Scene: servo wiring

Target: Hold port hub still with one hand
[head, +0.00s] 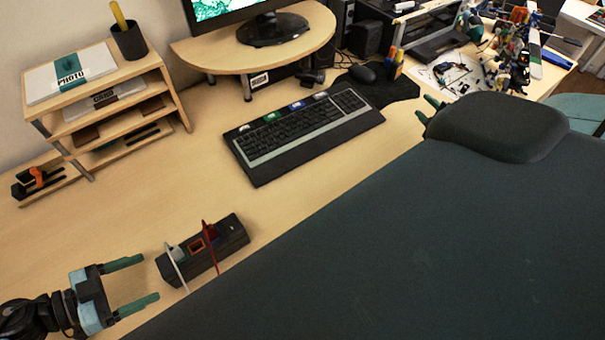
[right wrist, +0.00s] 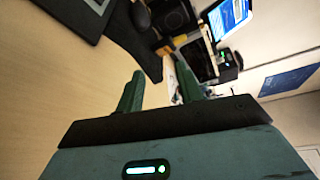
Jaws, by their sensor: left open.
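The port hub is a long black box (head: 233,238) lying on the wooden desk at lower left in the head view. A pale plate and a red plate stand up from it, with an orange-framed piece between them. My left gripper (head: 151,277) is open, its green fingertips just left of the hub's near end, apart from it and with nothing between them. My right gripper (head: 427,108) is far from the hub, mostly hidden behind a dark padded shape. In the right wrist view its fingers (right wrist: 160,70) are apart and empty.
The dark padded shape (head: 400,240) fills the lower right. A keyboard (head: 305,130) lies beyond the hub, with a mouse (head: 362,74) behind it. A wooden shelf (head: 170,85) stands at back left and a monitor stand (head: 190,47) at the back. The desk between shelf and hub is clear.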

